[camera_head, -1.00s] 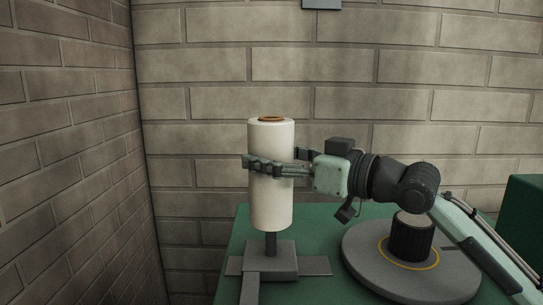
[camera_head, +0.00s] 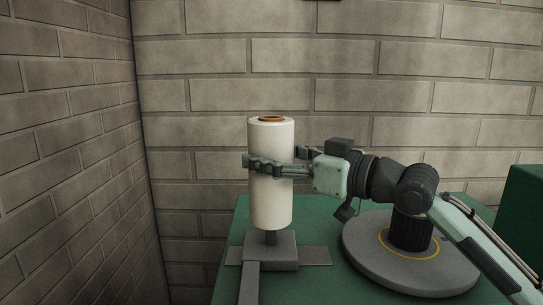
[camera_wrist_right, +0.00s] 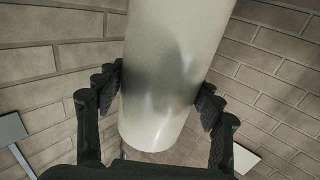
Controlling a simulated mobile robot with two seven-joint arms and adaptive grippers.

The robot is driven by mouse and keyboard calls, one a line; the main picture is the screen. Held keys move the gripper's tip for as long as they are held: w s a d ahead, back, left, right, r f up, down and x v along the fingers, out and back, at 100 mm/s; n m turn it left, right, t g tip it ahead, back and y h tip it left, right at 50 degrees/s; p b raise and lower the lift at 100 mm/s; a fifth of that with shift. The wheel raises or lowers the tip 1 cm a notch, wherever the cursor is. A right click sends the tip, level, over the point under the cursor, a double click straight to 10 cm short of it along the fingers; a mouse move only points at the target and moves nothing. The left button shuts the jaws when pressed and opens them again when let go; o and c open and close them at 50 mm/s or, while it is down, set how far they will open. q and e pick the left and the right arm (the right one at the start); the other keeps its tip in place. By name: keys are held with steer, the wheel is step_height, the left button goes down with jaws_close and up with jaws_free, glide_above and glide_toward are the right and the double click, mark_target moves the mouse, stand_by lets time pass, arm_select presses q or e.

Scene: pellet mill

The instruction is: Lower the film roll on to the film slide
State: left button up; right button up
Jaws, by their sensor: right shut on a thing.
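The film roll (camera_head: 270,208) is a tall white upright cylinder with an orange-brown core ring on top. It is over the film slide (camera_head: 280,257), a grey block with flat arms on the green bench. A short stretch of dark post shows between the roll's lower end and the block, so the roll is not resting on the block. My right gripper (camera_head: 262,163) is shut around the roll from the right, above its middle. The right wrist view shows the roll (camera_wrist_right: 170,70) between both fingers (camera_wrist_right: 161,95). My left gripper is out of view.
A round grey turntable (camera_head: 385,265) with a yellow ring and a dark cylinder (camera_head: 410,230) stands right of the slide, under my right arm. A brick wall (camera_head: 340,60) is behind and another at left. A green box (camera_head: 525,215) stands at the right edge.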

steer(key=shift+f+b, duration=0.5)
steer(key=shift+f, duration=0.7)
steer(key=shift+f+b, duration=0.6)
steer(key=shift+f, duration=0.45)
steer(key=o, duration=1.7)
steer(key=shift+o, duration=1.1)
